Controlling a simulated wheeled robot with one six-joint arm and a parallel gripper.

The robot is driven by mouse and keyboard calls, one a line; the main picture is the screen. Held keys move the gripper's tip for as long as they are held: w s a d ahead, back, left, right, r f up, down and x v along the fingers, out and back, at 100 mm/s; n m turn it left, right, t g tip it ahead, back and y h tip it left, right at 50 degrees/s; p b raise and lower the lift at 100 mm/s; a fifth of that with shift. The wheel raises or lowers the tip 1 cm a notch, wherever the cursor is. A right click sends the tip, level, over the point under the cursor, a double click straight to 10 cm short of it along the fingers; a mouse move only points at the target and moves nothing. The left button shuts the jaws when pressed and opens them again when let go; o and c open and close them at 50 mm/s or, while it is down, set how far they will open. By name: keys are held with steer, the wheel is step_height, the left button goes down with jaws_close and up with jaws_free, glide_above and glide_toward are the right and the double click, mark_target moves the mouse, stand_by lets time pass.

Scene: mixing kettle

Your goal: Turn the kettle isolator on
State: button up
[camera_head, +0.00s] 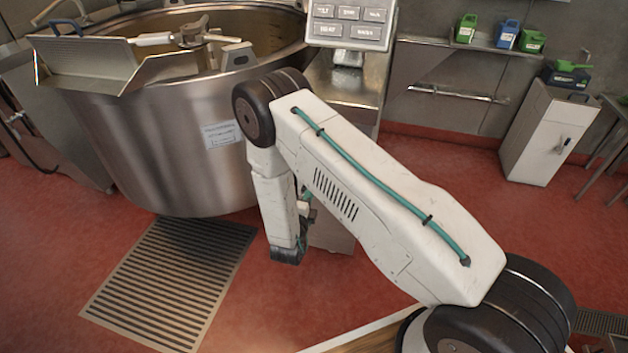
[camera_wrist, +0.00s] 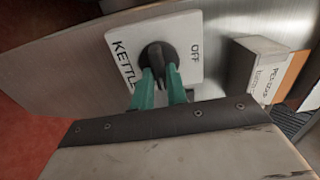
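The kettle isolator in the wrist view is a white plate (camera_wrist: 189,32) marked KETTLE and OFF, with a black rotary knob (camera_wrist: 157,53). The plate appears turned sideways in this view. My gripper (camera_wrist: 160,85) has two green fingers, one on each side of the knob's black handle, with their tips close to the knob. I cannot tell whether the fingers press on the handle or leave a small gap. In the head view my arm hides the isolator, and the fingers are not clear there.
A large steel kettle (camera_head: 150,150) stands at left above a floor grate (camera_head: 175,280). A button panel (camera_head: 350,22) is at top centre. In the wrist view a grey box (camera_wrist: 252,66) with a label beside it stands right of the isolator. A white cabinet (camera_head: 540,135) is at far right.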

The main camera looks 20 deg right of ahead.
steer(key=o, duration=0.4)
steer(key=v, duration=0.7)
stand_by(0.4)
